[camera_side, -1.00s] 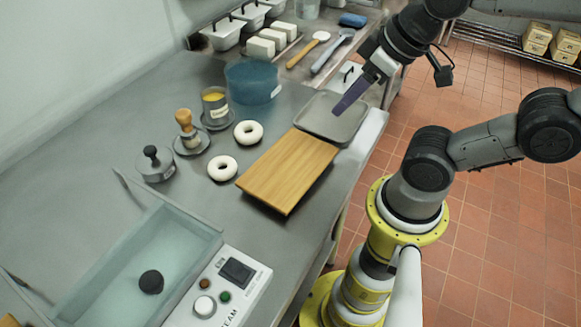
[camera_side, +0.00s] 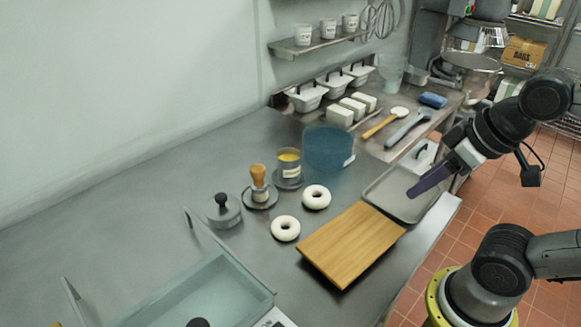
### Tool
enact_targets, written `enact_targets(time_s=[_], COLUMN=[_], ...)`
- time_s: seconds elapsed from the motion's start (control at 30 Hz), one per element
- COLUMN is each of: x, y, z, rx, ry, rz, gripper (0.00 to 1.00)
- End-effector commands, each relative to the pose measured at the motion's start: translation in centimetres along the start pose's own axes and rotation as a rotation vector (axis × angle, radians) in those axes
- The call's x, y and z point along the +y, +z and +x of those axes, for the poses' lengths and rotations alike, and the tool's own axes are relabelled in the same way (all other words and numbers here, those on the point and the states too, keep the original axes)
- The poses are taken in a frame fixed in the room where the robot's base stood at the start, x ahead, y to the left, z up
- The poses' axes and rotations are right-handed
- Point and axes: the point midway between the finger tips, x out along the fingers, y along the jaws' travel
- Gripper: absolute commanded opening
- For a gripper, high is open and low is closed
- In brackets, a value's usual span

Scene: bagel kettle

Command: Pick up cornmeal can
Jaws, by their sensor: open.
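The likely cornmeal can (camera_side: 289,167) is a grey can with yellow contents and a pale label. It stands upright on a round grey saucer-like base (camera_side: 291,183), beside the blue tub. My gripper (camera_side: 412,193) has dark purple fingers and is over the grey metal tray (camera_side: 385,203), well to the right of the can. It is open, and no object shows in it. From this side the fingers overlap, so the gap between them is hidden.
A wooden board (camera_side: 350,245) and two white bagels (camera_side: 315,197) lie in front of the can. A wooden-handled tool (camera_side: 259,182) stands close on its left. The blue tub (camera_side: 328,150) stands close on its right. A lidded pot (camera_side: 223,211) is further left.

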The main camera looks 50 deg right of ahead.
Motion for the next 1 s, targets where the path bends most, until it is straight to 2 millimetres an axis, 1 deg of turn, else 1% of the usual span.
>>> enact_targets(time_s=[0.13, 0.27, 0.3, 0.37, 0.4, 0.43, 0.67, 0.77, 0.83, 0.87, 0.93, 1.0], x=[0.0, 0.0, 0.0, 0.0, 0.0, 0.0, 0.0, 0.0, -0.1, -0.1, -0.2, -0.3], y=[0.0, 0.0, 0.0, 0.0, 0.0, 0.0, 0.0, 0.1, 0.3, 0.1, -1.0, -2.7], z=[0.0, 0.0, 0.0, 0.0, 0.0, 0.0, 0.0, 0.0, -0.1, -0.4, -1.6, -2.7], rx=[0.000, 0.000, 0.000, 0.000, 0.000, 0.000, 0.000, -0.006, -0.019, -0.017, -0.002, 0.001], ry=[0.000, 0.000, 0.000, 0.000, 0.000, 0.000, 0.000, 0.000, -0.003, -0.005, -0.010, -0.016], rz=[0.000, 0.000, 0.000, 0.000, 0.000, 0.000, -0.007, -0.059, -0.132, -0.170, -0.277, -0.393], gripper=[0.50, 0.73, 0.81, 0.91, 0.99, 1.00, 1.00, 1.00, 1.00, 1.00, 1.00, 1.00])
